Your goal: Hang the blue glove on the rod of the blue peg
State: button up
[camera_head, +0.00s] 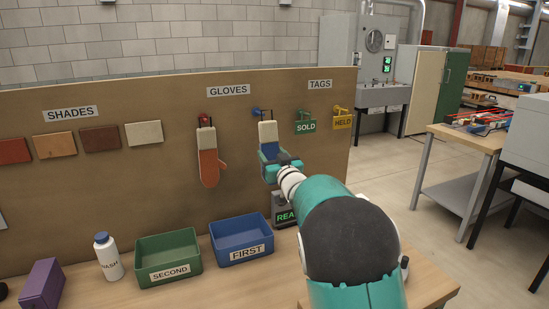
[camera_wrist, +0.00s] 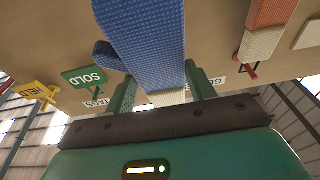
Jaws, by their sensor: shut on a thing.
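The blue glove (camera_head: 268,133) with a pale cuff is upright in front of the board under the GLOVES sign. Its top is close to the blue peg (camera_head: 255,111); I cannot tell whether its loop is around the rod. My gripper (camera_head: 281,164) is at the glove's lower part in the head view and hides some of it. In the wrist view, the blue glove (camera_wrist: 145,45) lies between the two green fingers of my gripper (camera_wrist: 159,92), which are shut on it near the pale cuff. The peg is hidden there.
A red glove (camera_head: 208,155) hangs on a red peg (camera_head: 204,120) to the left. SOLD (camera_head: 305,127) and HELD (camera_head: 342,122) tags hang close on the right. Below stand a blue bin (camera_head: 241,240), a green bin (camera_head: 168,260) and a white bottle (camera_head: 108,258).

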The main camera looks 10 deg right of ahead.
jog(key=shift+w+a+f, duration=0.1)
jog(key=shift+w+a, duration=0.1)
jog(key=shift+w, duration=0.85)
jog(key=shift+w+a+f, duration=0.1)
jog(key=shift+w+a, duration=0.1)
jog(key=shift+w, duration=0.8)
jog(key=shift+w+a+f, duration=0.1)
jog(key=shift+w+f, duration=0.3)
jog(key=shift+w, duration=0.2)
jog(key=o, duration=1.1)
